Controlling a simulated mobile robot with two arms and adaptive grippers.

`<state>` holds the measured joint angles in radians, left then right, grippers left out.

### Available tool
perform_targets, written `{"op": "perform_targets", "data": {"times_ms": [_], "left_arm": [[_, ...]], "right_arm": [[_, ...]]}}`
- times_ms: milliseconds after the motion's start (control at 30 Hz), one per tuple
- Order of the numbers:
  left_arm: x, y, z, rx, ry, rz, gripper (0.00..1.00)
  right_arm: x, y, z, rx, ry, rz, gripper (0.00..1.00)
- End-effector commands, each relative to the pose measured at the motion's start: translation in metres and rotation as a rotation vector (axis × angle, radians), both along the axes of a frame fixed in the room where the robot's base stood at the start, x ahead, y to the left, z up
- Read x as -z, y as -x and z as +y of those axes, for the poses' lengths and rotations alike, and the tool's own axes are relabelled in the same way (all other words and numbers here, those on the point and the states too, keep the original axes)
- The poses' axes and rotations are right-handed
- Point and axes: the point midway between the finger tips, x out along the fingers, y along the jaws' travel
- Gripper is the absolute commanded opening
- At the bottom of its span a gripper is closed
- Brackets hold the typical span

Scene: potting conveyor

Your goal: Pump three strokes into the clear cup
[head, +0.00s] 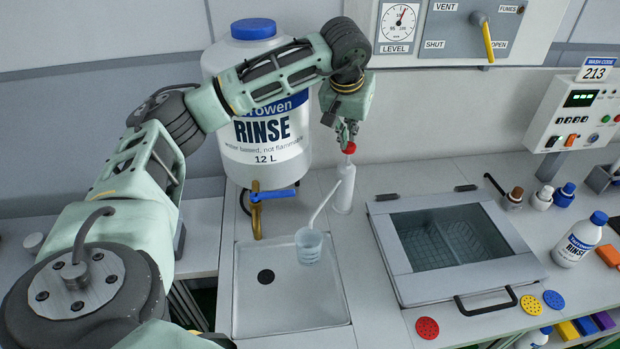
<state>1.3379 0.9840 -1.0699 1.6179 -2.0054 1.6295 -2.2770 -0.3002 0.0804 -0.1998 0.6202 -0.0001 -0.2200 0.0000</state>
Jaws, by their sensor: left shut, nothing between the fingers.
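A white pump bottle (344,190) with a red pump head (349,148) stands upright behind the sink. Its white spout (325,203) slopes down to the left, ending over the clear cup. The clear cup (309,247) stands upright in the shallow sink tray and looks bluish low down; I cannot tell how much liquid it holds. My left gripper (347,140) points down with its fingers shut, directly at the top of the red pump head. I cannot tell whether it touches. My right gripper is not in view.
A large RINSE container (262,150) with a blue tap (279,194) stands behind the sink (255,310), partly behind my left arm. A lidded glass-topped washer (395,255) is to the right. Small bottles and a RINSE bottle (580,243) stand farther right.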

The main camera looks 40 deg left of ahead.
Motion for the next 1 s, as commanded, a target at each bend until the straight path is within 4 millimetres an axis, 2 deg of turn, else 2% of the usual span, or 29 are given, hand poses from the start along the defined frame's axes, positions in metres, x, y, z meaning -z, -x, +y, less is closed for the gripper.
{"op": "perform_targets", "data": {"times_ms": [567, 1000], "left_arm": [[-0.001, 0.0, 0.0, -0.001, 0.001, -0.002, 0.0], [0.012, 0.0, 0.0, 0.0, -0.001, -0.002, 0.0]], "right_arm": [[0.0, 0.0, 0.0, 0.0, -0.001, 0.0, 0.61], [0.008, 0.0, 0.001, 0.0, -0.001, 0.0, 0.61]]}}
